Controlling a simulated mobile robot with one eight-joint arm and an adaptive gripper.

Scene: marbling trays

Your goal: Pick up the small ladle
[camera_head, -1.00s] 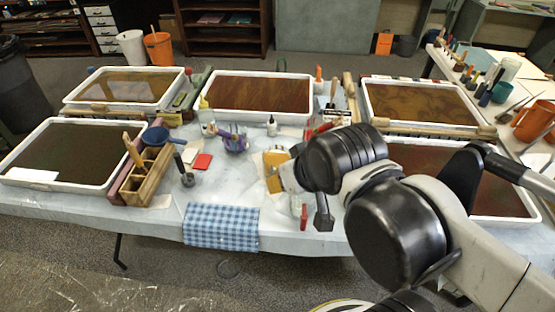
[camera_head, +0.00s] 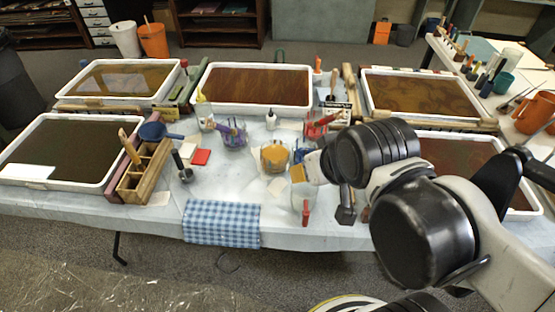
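A small tool with a dark handle and a grey metal cup (camera_head: 186,174) stands on the table left of centre, its handle tilted to the upper left. A blue round-bowled dipper (camera_head: 153,131) rests by the wooden caddy, its handle pointing right. Either could be the small ladle; I cannot tell which. My gripper (camera_head: 346,214) hangs at the table's front edge, right of centre, well to the right of both and touching neither. Only a dark end of it shows below my arm; its finger opening cannot be made out.
A wooden caddy (camera_head: 143,178) stands at left and a checked blue cloth (camera_head: 222,223) hangs over the front edge. Jars, including a yellow-filled one (camera_head: 274,157), stand between the tools and my arm. Marbling trays (camera_head: 256,115) surround them. The table's front middle is mostly clear.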

